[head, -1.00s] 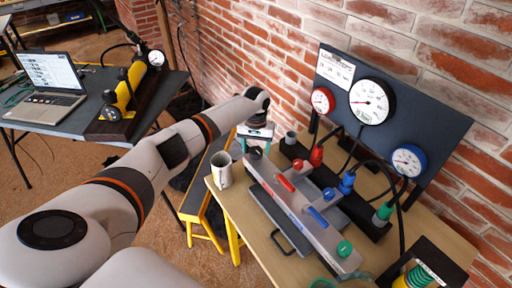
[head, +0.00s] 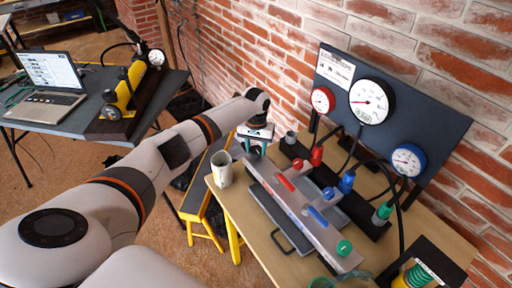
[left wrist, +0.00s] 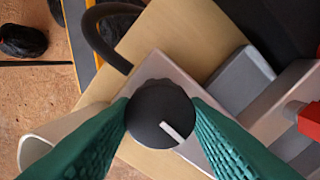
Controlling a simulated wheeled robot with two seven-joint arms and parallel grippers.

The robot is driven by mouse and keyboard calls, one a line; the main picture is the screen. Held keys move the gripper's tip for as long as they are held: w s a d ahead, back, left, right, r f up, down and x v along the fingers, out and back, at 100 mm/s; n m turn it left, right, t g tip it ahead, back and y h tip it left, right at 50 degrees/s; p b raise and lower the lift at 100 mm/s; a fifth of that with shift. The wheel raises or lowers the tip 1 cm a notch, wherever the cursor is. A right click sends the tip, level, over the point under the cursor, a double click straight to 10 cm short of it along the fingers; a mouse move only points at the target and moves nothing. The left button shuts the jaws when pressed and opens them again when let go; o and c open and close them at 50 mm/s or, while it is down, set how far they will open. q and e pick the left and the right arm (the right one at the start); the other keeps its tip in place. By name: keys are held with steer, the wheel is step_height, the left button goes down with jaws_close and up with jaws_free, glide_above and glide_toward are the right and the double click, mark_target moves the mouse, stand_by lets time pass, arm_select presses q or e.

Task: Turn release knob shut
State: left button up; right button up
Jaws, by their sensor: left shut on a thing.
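The release knob (left wrist: 160,114) is round and black with a short white mark that points to the lower right in the left wrist view. It sits at one end of the grey manifold (head: 301,201). My left gripper (left wrist: 161,112) has green ribbed fingers on both sides of the knob and is shut on it. In the head view my left gripper (head: 255,147) is at the far left end of the manifold and hides the knob. My right gripper is not in view.
The wooden table also holds a pale mug (head: 222,168) left of the manifold. A red lever (head: 286,182), a blue lever (head: 318,216) and a green knob (head: 344,247) are on the manifold. Behind stands a dark gauge board (head: 433,122) with hoses. A yellow-legged bench (head: 204,205) is on the left.

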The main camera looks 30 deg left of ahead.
mark_target(256, 150)
arm_select(q)
steer(key=m+p, duration=0.1)
steer(key=m, duration=0.2)
steer(key=shift+r, duration=0.1)
steer(key=m, duration=0.4)
steer(key=shift+m+p, duration=0.3)
steer(key=shift+p, duration=0.1)
steer(key=m, duration=0.4)
steer(key=shift+m, duration=2.7)
steer(key=o, duration=1)
step_height(256, 150, up, 12)
steer(key=shift+b, duration=0.95)
